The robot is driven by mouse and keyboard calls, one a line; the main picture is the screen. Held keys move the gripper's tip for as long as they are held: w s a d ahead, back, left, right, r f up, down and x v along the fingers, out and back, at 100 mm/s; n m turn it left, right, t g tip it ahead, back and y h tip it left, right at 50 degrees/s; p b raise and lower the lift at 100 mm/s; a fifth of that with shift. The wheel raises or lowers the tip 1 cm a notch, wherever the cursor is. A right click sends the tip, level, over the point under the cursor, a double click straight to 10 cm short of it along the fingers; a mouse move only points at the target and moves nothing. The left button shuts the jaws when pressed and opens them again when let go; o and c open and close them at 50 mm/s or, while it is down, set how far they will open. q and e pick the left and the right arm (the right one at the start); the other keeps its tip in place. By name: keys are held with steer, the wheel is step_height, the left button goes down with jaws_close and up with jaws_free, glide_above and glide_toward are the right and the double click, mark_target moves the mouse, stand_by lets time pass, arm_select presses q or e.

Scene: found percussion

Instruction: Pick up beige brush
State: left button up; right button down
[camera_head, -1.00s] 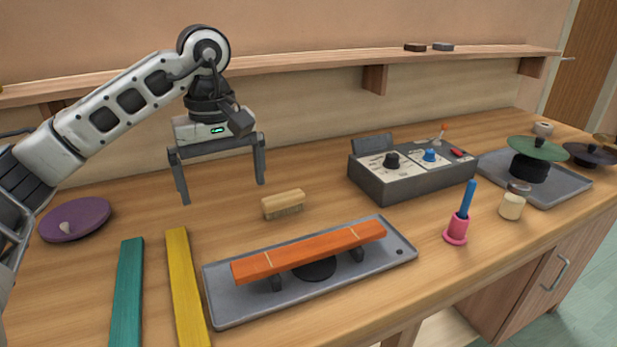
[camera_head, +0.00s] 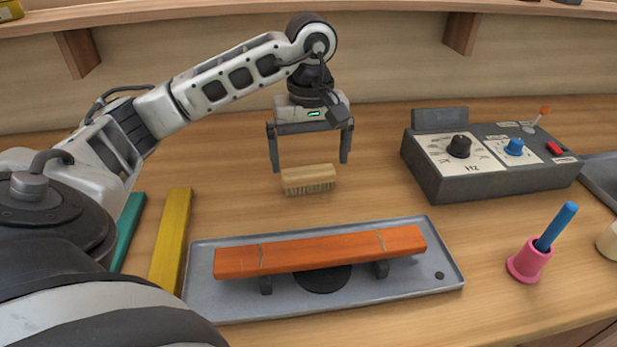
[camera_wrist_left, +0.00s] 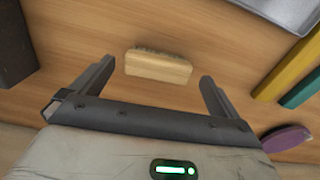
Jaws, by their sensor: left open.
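The beige brush (camera_head: 308,178) is a small wooden block with short bristles facing down. It lies on the workbench behind the grey tray. My left gripper (camera_head: 309,166) is open above and slightly behind the brush, its two fingers pointing down and set wider than the block. In the left wrist view the brush (camera_wrist_left: 158,66) lies beyond and between the two fingertips of my left gripper (camera_wrist_left: 157,72), with a gap to both. Nothing is between the fingers. My right gripper is not in view.
A grey tray (camera_head: 205,303) carrying an orange bar (camera_head: 320,250) is in front of the brush. A control box (camera_head: 490,165) stands to the right. Yellow (camera_head: 170,240) and teal (camera_head: 127,230) bars lie left. A pink holder (camera_head: 529,262) with a blue stick stands front right.

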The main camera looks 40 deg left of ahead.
mark_target(309, 173)
arm_select(q)
steer(key=f, duration=0.5)
steer(key=shift+w+a+f+p, duration=0.15)
steer(key=shift+a+f+p, duration=0.05)
steer(key=shift+f+p, duration=0.1)
steer(key=shift+c, duration=0.3)
steer(key=c, duration=0.7)
